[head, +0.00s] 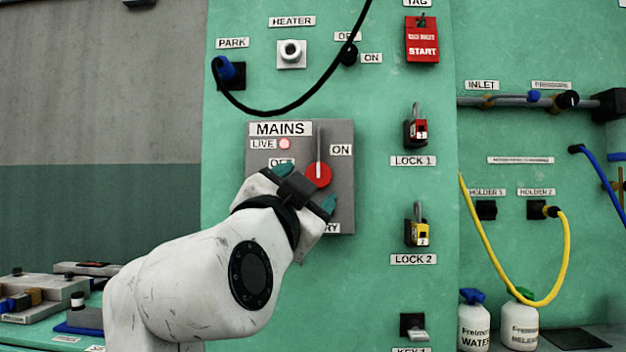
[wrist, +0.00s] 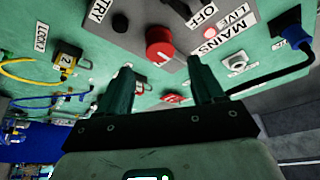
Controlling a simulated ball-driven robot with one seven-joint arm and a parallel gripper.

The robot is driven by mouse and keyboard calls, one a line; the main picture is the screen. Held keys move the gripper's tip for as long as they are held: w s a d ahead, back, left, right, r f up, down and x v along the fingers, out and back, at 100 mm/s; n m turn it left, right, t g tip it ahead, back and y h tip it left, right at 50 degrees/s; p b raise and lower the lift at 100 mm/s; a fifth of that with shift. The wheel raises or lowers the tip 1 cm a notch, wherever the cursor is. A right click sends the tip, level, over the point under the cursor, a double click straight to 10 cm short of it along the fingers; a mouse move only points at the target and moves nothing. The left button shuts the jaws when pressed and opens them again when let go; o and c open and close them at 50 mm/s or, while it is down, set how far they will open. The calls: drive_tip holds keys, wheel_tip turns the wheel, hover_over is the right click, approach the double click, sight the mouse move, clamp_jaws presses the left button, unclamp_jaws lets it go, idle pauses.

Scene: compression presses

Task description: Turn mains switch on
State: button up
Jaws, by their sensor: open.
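The mains switch is a red round knob (head: 318,174) on a grey panel (head: 340,190) labelled MAINS. A thin pale pointer (head: 318,145) stands straight up above the knob, between the OFF label on the left and the ON label (head: 341,150) on the right. My gripper (head: 306,187) is open in front of the panel, at the knob's lower left, and hides the panel's lower part. In the wrist view the red knob (wrist: 160,48) shows beyond and between the two dark green fingers of my gripper (wrist: 162,82). Contact with the knob cannot be told.
A pinkish-red LIVE lamp (head: 285,144) is on the panel. A black cable (head: 290,112) loops above it. Red lock 1 (head: 416,132) and yellow lock 2 (head: 417,233) hang to the right. A yellow hose (head: 490,255) and white bottles (head: 474,325) are farther right.

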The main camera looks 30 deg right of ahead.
drive_tip(key=shift+v, duration=1.95)
drive_tip(key=w+d+f+n+y, duration=0.2)
drive_tip(key=f+n, duration=0.1)
drive_tip(key=f, duration=0.5)
drive_tip(key=w+d+f+n+y, duration=0.1)
drive_tip(key=d+f+n+y, duration=0.1)
drive_tip(key=f, duration=0.6)
drive_tip(key=s+d+f+n+g+y, duration=0.2)
drive_tip(key=s+f, duration=0.1)
drive_tip(key=f, duration=0.8)
drive_tip(key=s+d+f+n+g+y, duration=0.2)
drive_tip(key=s+f+n, duration=0.1)
drive_tip(key=f, duration=0.8)
drive_tip(key=s+d+f+n+g+y, duration=0.2)
drive_tip(key=s+f, duration=0.1)
drive_tip(key=f, duration=0.7)
drive_tip(key=s+a+f+n+g+y+p, duration=0.1)
drive_tip(key=s+a+f+n+g+y, duration=0.2)
drive_tip(key=s+f, duration=0.75)
drive_tip(key=s+f+n+g+y, duration=0.3)
drive_tip(key=s+f, duration=0.4)
drive_tip(key=s, duration=0.7)
wheel_tip(320, 180, up, 22)
drive_tip(key=m+g+p, duration=0.1)
drive_tip(key=p, duration=2.1)
drive_tip(key=shift+a+p, duration=0.15)
drive_tip(key=shift+p, duration=0.15)
drive_tip(key=shift+w+r, duration=0.1)
drive_tip(key=shift+r, duration=0.05)
